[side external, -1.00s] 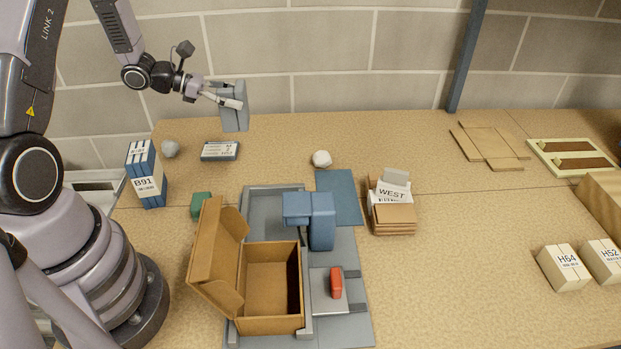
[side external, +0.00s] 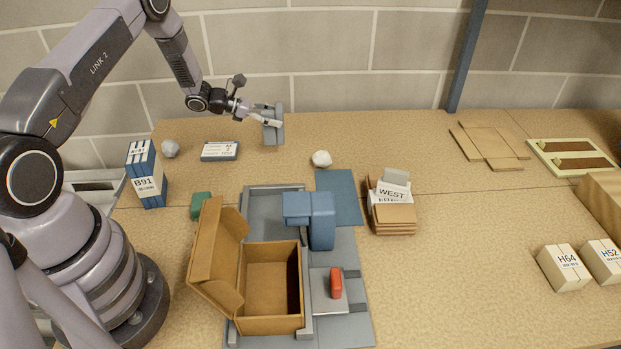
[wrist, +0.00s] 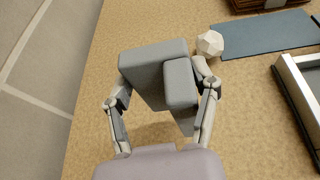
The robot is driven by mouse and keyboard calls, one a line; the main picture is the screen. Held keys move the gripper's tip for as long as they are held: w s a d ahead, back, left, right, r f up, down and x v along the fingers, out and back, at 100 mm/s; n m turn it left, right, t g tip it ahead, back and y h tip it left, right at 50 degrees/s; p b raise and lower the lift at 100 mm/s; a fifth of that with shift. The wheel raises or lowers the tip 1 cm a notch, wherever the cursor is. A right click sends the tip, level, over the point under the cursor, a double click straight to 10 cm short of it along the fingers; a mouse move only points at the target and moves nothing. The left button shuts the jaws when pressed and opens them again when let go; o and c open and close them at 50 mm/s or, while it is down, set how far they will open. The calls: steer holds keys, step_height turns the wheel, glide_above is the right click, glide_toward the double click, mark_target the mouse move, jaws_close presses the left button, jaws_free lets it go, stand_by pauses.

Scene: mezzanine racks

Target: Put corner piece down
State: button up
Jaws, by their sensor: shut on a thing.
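The corner piece (side external: 273,126) is a grey, rounded L-shaped block, near the back edge of the table in the side view. My gripper (side external: 260,118) is shut on it. In the wrist view the corner piece (wrist: 157,75) sits between my two fingers (wrist: 165,92), one on each side. It looks held above the table, but the exact gap below it cannot be told.
A white faceted lump (side external: 321,159) lies to the right of the corner piece, by a blue mat (side external: 340,197). A grey labelled box (side external: 220,151) lies to the left. An open carton (side external: 271,325) and a blue block (side external: 320,222) stand in front.

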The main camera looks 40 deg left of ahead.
steer(key=shift+w+a+f, duration=0.1)
steer(key=shift+w+f, duration=0.1)
steer(key=shift+f, duration=0.85)
steer(key=shift+w+f, duration=0.2)
steer(key=shift+f, duration=0.8)
steer(key=shift+f, duration=0.15)
steer(key=o, duration=0.7)
steer(key=shift+o, duration=0.2)
